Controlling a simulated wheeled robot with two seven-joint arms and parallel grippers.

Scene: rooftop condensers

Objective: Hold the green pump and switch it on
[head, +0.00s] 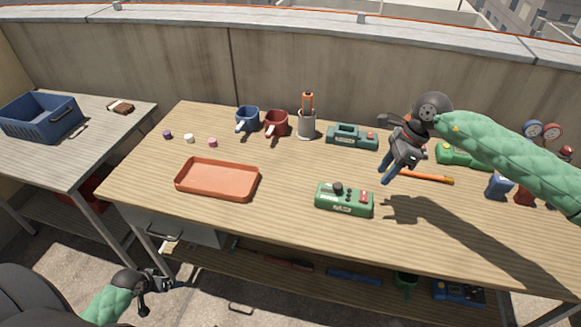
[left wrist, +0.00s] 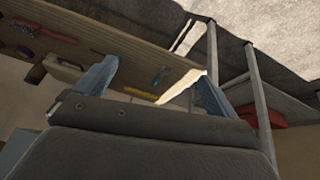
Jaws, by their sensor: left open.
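Several green devices stand on the wooden table; I cannot tell for sure which is the pump. One green box (head: 344,199) with a black knob and a red switch is at the front middle. A darker green unit (head: 352,137) with a top handle and a red part stands behind it. A third green unit (head: 457,156) is partly hidden by my right arm. My right gripper (head: 387,174) hangs above the table, right of the front box and touching none of them; its finger gap is unclear. My left gripper (head: 164,283) is open and empty, low before the table (left wrist: 155,85).
An orange tray (head: 217,180) lies at left. Blue (head: 247,119) and red (head: 276,124) mugs and a tool cup (head: 307,124) stand behind. An orange-handled tool (head: 427,177) lies near my right gripper. Gauges (head: 532,130) stand at far right. A blue crate (head: 41,118) is on the side table.

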